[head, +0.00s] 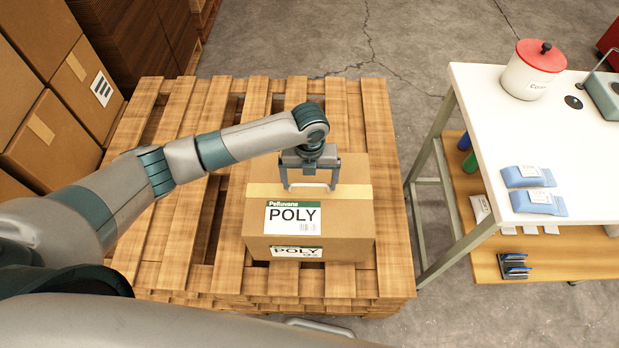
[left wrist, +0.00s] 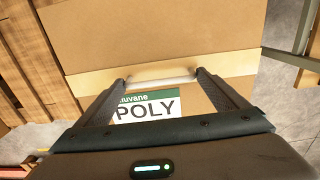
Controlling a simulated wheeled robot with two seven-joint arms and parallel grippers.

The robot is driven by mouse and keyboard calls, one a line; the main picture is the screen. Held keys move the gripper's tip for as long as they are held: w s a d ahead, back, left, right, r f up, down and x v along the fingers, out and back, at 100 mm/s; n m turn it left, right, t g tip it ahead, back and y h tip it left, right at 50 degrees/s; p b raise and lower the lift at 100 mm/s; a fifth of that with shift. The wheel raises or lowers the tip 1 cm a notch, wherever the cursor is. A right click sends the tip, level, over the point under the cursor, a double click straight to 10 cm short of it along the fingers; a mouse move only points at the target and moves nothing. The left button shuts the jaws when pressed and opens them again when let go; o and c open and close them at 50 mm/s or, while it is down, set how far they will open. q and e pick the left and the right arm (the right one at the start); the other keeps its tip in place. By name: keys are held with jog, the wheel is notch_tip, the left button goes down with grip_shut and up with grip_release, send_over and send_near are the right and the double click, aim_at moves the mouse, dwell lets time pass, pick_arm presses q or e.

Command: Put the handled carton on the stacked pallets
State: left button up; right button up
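The handled carton (head: 345,228) is a brown box with tan tape and a white-and-green POLY label. It sits upright on the stacked pallets (head: 180,240), toward their right side. My left gripper (head: 309,185) is over the carton's top, with its fingers spread apart. In the left wrist view the carton (left wrist: 160,35) fills the middle, and its pale handle (left wrist: 160,80) lies between the two fingertips. I cannot tell whether the fingertips touch the handle ends. My right gripper is not in view.
Brown boxes (head: 45,140) are stacked at the left. A white-topped table (head: 480,110) on the right holds a red-lidded pot (head: 532,72) and blue packets (head: 538,202). Bare pallet slats lie left of the carton. Grey floor shows behind the pallets.

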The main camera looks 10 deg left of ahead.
pick_arm(q)
jog(key=shift+o, duration=0.6)
jog(key=shift+s, duration=0.1)
jog(key=shift+r, duration=0.1)
notch_tip(320, 180, up, 12)
jog(key=b, duration=0.2)
dwell(0.4)
